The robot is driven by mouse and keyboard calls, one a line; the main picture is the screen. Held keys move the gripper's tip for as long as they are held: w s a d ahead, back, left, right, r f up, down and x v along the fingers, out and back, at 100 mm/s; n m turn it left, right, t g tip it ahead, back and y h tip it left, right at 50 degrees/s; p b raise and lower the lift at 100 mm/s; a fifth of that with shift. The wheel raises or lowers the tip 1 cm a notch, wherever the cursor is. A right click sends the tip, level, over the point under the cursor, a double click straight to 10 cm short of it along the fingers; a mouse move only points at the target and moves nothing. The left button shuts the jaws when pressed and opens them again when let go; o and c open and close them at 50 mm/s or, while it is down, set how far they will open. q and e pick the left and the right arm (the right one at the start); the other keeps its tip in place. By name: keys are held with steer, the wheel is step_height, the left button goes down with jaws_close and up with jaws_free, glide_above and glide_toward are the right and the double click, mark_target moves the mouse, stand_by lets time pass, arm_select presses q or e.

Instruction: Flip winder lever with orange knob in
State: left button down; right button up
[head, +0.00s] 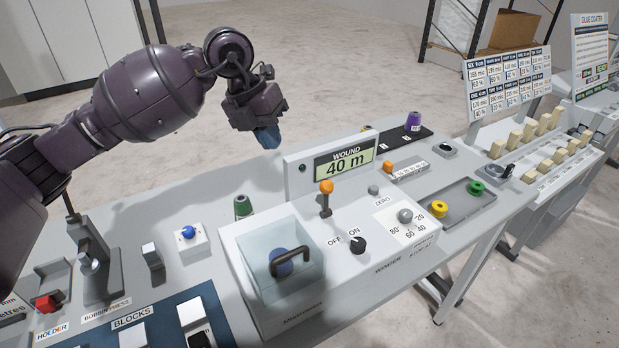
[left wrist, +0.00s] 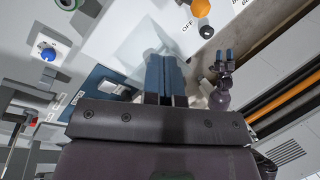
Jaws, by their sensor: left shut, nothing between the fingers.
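The winder lever with the orange knob (head: 326,187) stands upright on the white winder (head: 298,223), in front of its "WOUND 40 m" display (head: 345,160). The orange knob also shows at the top of the left wrist view (left wrist: 201,8). My left gripper (head: 267,138) is shut and empty, with blue fingertips pointing down. It is above and behind the winder, left of the display, and apart from the lever. Its fingers fill the middle of the left wrist view (left wrist: 166,76). My right gripper (left wrist: 225,55) shows small there, its two blue tips apart.
The winder carries a clear box with a dark handle (head: 290,257), a black OFF/ON knob (head: 358,245) and a grey dial (head: 405,215). A second, small orange knob (head: 388,166) is behind right. A blue button (head: 188,232) and green spool (head: 242,205) stand left.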

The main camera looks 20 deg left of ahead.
steer(key=shift+w, duration=0.25)
arm_select(q)
glide_toward(326, 198)
steer(key=a+f, duration=0.4)
steer(key=d, duration=0.2)
steer(key=w+d+f, duration=0.1)
steer(key=shift+d+f+p, duration=0.1)
steer(key=shift+d+p, duration=0.2)
arm_select(e)
steer(key=shift+r, duration=0.45)
steer(key=shift+w+r, duration=0.15)
steer(key=shift+w, duration=0.15)
arm_select(q)
steer(key=shift+s, duration=0.1)
